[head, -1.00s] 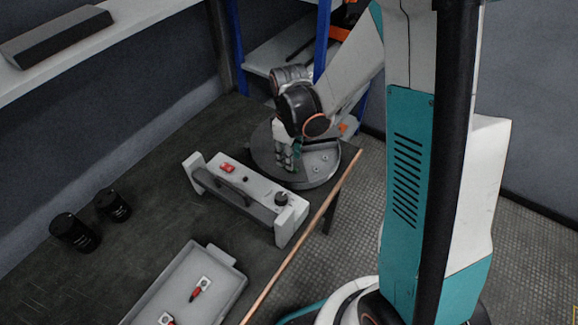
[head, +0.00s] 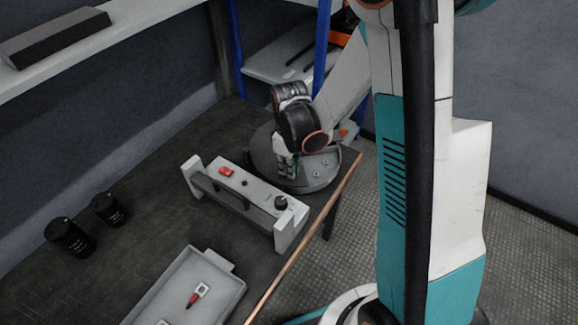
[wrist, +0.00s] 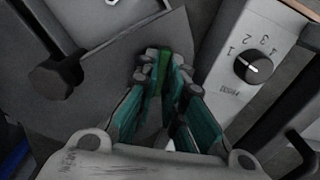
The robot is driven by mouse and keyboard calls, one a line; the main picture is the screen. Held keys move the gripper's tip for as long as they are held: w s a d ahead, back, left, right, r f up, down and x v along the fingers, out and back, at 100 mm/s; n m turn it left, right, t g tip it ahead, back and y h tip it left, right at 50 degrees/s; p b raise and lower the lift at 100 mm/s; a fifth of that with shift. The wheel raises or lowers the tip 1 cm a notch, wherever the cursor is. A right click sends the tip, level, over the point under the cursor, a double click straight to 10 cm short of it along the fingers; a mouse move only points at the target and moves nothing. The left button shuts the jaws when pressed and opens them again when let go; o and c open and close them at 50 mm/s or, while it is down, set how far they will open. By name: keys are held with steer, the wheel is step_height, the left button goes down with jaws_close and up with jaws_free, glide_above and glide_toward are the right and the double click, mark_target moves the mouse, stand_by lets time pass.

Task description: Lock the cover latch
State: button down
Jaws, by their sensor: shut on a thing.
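The round grey cover (head: 318,178) lies at the far right corner of the bench, with a few small bolt-like fittings on top. It fills the upper left of the wrist view as a grey plate (wrist: 100,62). My gripper (head: 287,172) reaches down onto the cover's near left side. In the wrist view my teal-fingered gripper (wrist: 163,75) is shut on a narrow green piece (wrist: 155,82), apparently the cover latch. The fingers hide most of this piece, so its angle is unclear. A black knob-ended part (wrist: 55,75) stands at the left of the plate.
A white box with a black handle, a red switch and a numbered dial (head: 281,202) stands close by; its dial (wrist: 253,68) is right of my fingers. A grey tray (head: 160,290), two black cans (head: 68,236) and a shelf (head: 60,60) are farther left.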

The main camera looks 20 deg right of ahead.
steer(key=shift+m, duration=0.6)
steer(key=c, duration=1.7)
jaws_free()
steer(key=shift+r, duration=0.15)
step_height(320, 180, up, 12)
steer(key=shift+f, duration=0.15)
